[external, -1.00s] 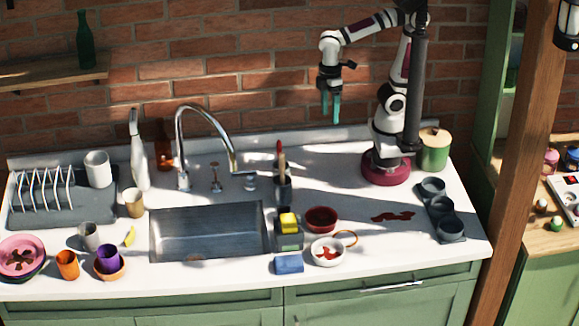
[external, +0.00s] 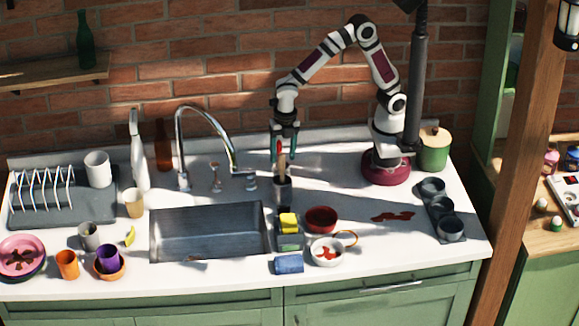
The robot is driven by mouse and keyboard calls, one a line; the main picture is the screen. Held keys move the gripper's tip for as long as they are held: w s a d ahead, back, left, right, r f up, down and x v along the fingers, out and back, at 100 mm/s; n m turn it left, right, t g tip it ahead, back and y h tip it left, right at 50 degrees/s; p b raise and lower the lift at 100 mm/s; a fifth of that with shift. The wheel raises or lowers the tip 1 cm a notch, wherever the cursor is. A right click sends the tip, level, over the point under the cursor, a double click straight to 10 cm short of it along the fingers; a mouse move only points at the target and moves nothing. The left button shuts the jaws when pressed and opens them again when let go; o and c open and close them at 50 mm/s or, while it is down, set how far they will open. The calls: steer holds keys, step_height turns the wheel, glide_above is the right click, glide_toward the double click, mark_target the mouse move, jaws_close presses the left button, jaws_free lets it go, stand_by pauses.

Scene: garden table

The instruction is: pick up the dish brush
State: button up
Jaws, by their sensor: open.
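The dish brush (external: 282,163) stands upright in a dark holder (external: 283,192) behind the right end of the sink. Its handle looks brown with a red top end. My gripper (external: 284,157) points straight down over the holder, with its two teal fingers apart. The upper part of the brush shows between the fingers in this view. I cannot tell whether either finger touches it. The lower part of the brush is hidden in the holder.
The faucet (external: 207,140) curves up to the left. The counter right of the holder is mostly clear.

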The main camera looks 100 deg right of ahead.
mark_target(282, 176)
step_height(282, 176, down, 2)
steer(key=shift+w+f, duration=0.1)
steer(key=shift+f, duration=0.15)
jaws_close()
stand_by(1.2)
